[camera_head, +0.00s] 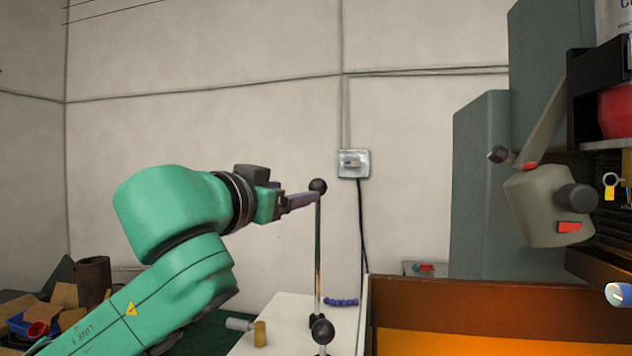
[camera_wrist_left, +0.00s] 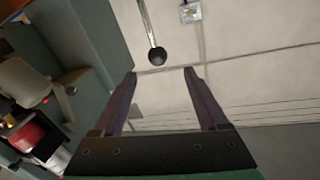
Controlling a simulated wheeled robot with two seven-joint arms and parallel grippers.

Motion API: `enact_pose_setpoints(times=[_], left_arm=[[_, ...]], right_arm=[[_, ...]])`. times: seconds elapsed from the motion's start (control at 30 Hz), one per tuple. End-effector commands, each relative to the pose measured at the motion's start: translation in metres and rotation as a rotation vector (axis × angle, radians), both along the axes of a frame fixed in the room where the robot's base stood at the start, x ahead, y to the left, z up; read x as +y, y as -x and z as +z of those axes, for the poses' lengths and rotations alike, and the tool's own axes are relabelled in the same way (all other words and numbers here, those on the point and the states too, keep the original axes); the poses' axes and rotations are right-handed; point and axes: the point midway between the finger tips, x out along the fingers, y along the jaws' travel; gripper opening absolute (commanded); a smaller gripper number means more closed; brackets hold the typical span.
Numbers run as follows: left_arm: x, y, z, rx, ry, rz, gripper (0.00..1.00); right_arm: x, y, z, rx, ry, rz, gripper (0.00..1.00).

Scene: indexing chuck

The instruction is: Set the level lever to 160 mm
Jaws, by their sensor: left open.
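A thin upright metal lever with a black ball knob (camera_head: 318,186) stands on the white-topped surface. I take it as the level lever; no millimetre scale can be read. A second black ball knob (camera_head: 322,330) sits low at its front. My left gripper (camera_head: 312,199) comes from the left with its fingertips close to the upper knob. In the left wrist view my left gripper (camera_wrist_left: 160,73) is open and empty, and the knob (camera_wrist_left: 157,56) appears just beyond the tips, between their lines. Whether a finger touches it I cannot tell. My right gripper is not seen.
The white surface (camera_head: 277,325) holds a small brass-ended cylinder (camera_head: 259,334). An orange-brown tray (camera_head: 480,342) lies to the right. A grey-green machine with a lever head (camera_head: 548,207) stands at the right. Boxes and bins (camera_head: 45,318) are at the left. A wall socket (camera_head: 353,164) is behind.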

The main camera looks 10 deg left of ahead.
Motion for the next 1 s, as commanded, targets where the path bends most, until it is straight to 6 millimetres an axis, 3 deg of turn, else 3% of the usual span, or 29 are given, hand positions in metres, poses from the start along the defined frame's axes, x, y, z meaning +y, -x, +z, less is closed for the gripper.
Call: enact_pose_setpoints(times=[0.03,0.33,0.5,0.7,0.73,0.77,0.9,0.93,1.0], left_arm=[[-0.003,-0.014,0.006,0.005,-0.001,0.000,0.76],[-0.016,-0.086,0.006,0.001,0.000,0.001,0.76],[-0.019,-0.102,0.002,-0.001,-0.001,0.001,0.76],[-0.020,-0.102,0.000,-0.002,-0.001,0.001,0.76],[-0.020,-0.102,0.000,-0.002,-0.001,0.001,0.72],[-0.020,-0.102,0.000,-0.002,-0.001,0.001,0.60],[-0.020,-0.102,0.001,-0.002,-0.001,0.000,0.07],[-0.020,-0.102,0.001,-0.002,-0.001,0.000,0.00],[-0.020,-0.102,0.001,-0.002,-0.001,0.000,0.00]], right_arm=[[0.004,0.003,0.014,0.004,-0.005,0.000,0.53],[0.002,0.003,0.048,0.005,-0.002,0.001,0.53],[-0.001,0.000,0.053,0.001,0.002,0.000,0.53],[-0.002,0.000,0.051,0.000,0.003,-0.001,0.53],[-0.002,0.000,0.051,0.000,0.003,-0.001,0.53],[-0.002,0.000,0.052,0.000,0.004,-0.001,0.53],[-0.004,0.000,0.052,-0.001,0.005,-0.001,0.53],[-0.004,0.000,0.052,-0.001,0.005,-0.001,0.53],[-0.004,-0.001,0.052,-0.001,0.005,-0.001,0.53]])
